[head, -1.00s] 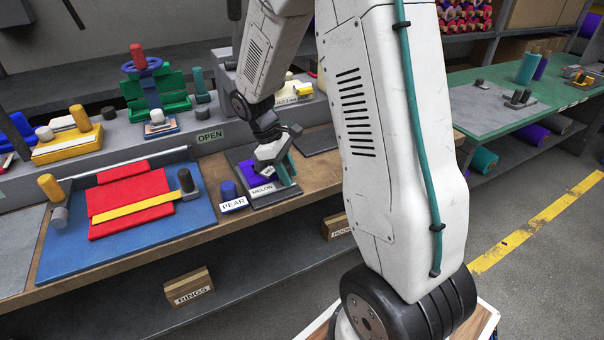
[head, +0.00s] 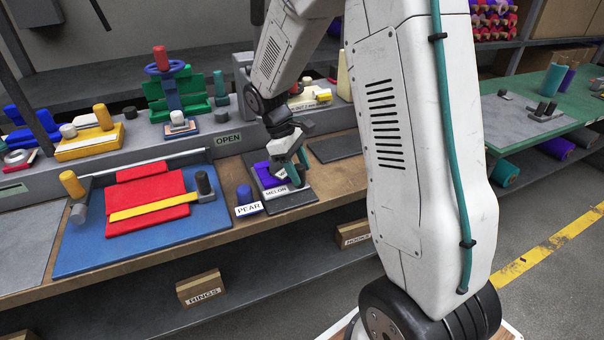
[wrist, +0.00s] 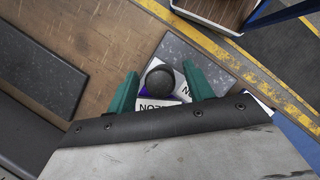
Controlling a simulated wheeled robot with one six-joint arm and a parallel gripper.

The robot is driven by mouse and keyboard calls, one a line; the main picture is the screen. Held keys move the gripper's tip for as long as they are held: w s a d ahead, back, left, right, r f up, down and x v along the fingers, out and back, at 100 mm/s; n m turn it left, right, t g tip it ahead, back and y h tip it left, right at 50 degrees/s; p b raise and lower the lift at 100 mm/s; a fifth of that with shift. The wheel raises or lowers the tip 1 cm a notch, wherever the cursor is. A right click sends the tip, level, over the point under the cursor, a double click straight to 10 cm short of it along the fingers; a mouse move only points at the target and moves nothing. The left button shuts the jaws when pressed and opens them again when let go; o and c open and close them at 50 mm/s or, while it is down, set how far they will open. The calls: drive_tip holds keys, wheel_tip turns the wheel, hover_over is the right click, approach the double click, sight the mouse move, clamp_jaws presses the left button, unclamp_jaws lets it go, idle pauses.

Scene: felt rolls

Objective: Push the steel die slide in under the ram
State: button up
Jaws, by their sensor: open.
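My gripper (head: 296,174) is open over a purple block with a white MELON label (head: 272,180), which lies on a dark grey plate (head: 295,203) on the bench. In the wrist view its two teal fingers (wrist: 160,95) stand either side of a round dark knob (wrist: 160,76) on the labelled block; contact cannot be told. A green press frame (head: 200,88) with a blue handwheel (head: 166,69) stands at the back left. A small block with a pale knob (head: 178,120) sits at its front. Which piece is the steel die slide I cannot tell for sure.
A blue PEAR block (head: 244,194) stands just left of the plate. Left of it is a blue board (head: 90,255) with red felt (head: 150,185) and a yellow bar. Another dark plate (head: 335,147) lies behind right. A grey ledge with an OPEN sign (head: 228,139) runs behind.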

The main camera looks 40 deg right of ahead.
drive_tip(key=v, duration=0.5)
drive_tip(key=shift+w+a+r, duration=0.1)
drive_tip(key=shift+w+r, duration=0.05)
drive_tip(key=shift+r, duration=0.2)
drive_tip(key=shift+d+r, duration=0.1)
drive_tip(key=shift+d, duration=0.1)
drive_tip(key=shift+s+d+r+m+t+y, duration=0.25)
drive_tip(key=shift+s+d+r+m, duration=0.1)
drive_tip(key=shift+s+d+m, duration=0.2)
drive_tip(key=shift+s+d+r+m+t+y, duration=0.25)
drive_tip(key=shift+s+d+r+m, duration=0.15)
drive_tip(key=shift+s, duration=0.25)
drive_tip(key=shift+s+f+m+t+y, duration=0.1)
drive_tip(key=shift+s+m+t+y, duration=0.15)
drive_tip(key=shift+m, duration=0.3)
drive_tip(key=shift+s+f+m+t+y, duration=0.1)
drive_tip(key=shift+m+t+y, duration=0.05)
drive_tip(key=shift+m+t, duration=0.3)
drive_tip(key=shift+w+a+f+m+t+y, duration=0.3)
drive_tip(key=shift+w+a+f+m+t, duration=0.25)
drive_tip(key=shift+m, duration=0.5)
wheel_tip(320, 180, down, 8)
drive_tip(key=shift+r, duration=0.25)
